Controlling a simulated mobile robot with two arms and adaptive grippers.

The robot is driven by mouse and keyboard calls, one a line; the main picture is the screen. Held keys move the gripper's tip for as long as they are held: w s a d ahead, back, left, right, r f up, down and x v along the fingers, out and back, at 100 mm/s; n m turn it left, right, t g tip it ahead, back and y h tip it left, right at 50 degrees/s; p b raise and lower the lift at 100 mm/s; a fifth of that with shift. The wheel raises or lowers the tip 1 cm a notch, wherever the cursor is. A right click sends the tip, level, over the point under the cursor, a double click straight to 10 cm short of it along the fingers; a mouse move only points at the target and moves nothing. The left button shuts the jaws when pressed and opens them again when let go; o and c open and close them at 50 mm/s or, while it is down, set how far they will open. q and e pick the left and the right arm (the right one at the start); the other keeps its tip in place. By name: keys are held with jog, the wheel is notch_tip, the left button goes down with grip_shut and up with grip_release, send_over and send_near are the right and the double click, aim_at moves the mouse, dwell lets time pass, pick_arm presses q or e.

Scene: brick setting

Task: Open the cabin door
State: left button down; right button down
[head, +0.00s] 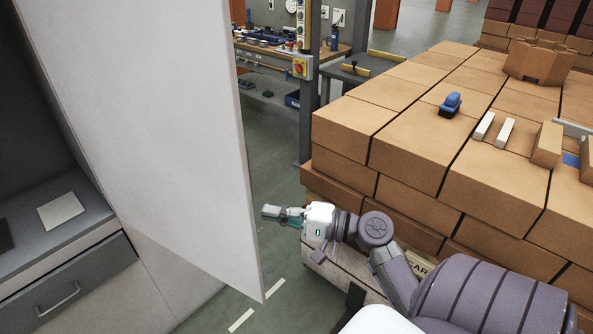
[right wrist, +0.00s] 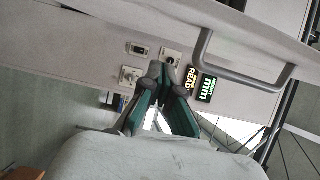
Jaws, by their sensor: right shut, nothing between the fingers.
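The cabin door (head: 160,120) is a large pale panel standing out from the dark-walled compartment at left in the head view, with a gap between them. My right gripper (head: 267,211) is just right of the door's free edge, apart from it in the picture, fingers pointing left. In the right wrist view the green-padded fingers of this gripper (right wrist: 163,75) are shut and empty. A grey bar handle (right wrist: 245,78) on a pale panel shows to their right; I cannot tell whether it belongs to the door. My left gripper is not in view.
A grey counter (head: 50,222) with a drawer (head: 65,285) is at left. Stacked brown boxes (head: 400,130) fill the right, close to my right arm. A workbench (head: 285,47) stands behind. Green floor (head: 275,170) is free between door and boxes.

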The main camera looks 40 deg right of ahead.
aim_at(255, 224)
jog(key=a+p, duration=0.2)
jog(key=a, duration=0.2)
jog(key=shift+w+a+r, duration=0.1)
jog(key=shift+w+a, duration=0.05)
jog(key=shift+a, duration=0.2)
jog(key=shift+w, duration=0.1)
